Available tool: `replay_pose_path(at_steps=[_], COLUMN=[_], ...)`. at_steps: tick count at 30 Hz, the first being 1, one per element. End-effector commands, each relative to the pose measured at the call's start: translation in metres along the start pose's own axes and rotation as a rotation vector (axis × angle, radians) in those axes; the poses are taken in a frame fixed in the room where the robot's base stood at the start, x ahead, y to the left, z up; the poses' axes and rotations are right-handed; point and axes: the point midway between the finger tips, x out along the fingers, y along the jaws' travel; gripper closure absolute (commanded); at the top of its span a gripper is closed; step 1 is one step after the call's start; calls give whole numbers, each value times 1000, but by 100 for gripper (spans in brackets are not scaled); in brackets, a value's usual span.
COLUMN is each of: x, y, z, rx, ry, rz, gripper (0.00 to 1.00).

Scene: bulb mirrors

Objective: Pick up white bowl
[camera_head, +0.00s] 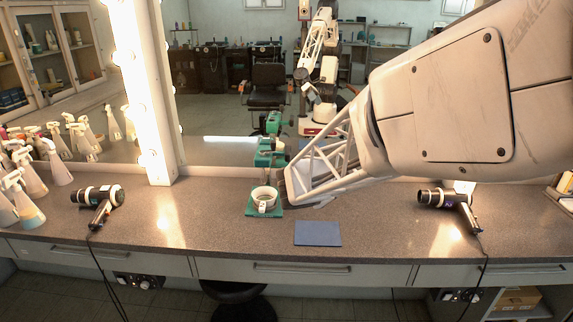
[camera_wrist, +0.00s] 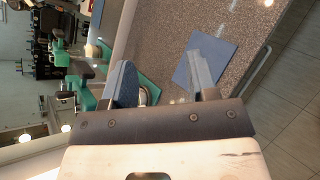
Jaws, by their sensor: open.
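The white bowl (camera_head: 264,196) stands upright on a green mat (camera_head: 249,211) on the counter in the head view. My gripper (camera_head: 292,190) is just right of the bowl, with its fingers near the counter. In the wrist view my gripper (camera_wrist: 161,62) is open, with a clear gap between its two fingers. Part of the bowl (camera_wrist: 143,96) shows beside the left finger, which hides the rest. The green mat (camera_wrist: 149,88) shows between the fingers. I see no contact with the bowl.
A blue mat (camera_head: 318,233) lies in front of my gripper. Hair dryers lie left (camera_head: 100,203) and right (camera_head: 449,202). Spray bottles (camera_head: 28,175) crowd the far left. The mirror stands along the back; counter left of the bowl is clear.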

Motion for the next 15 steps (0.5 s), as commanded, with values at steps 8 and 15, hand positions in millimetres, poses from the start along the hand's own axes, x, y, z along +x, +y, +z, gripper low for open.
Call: replay_pose_path(at_steps=[8, 15], x=[31, 41], y=[49, 70], z=[-113, -208], rx=[-437, -758], ry=[25, 35], rz=[235, 421], gripper=[47, 47])
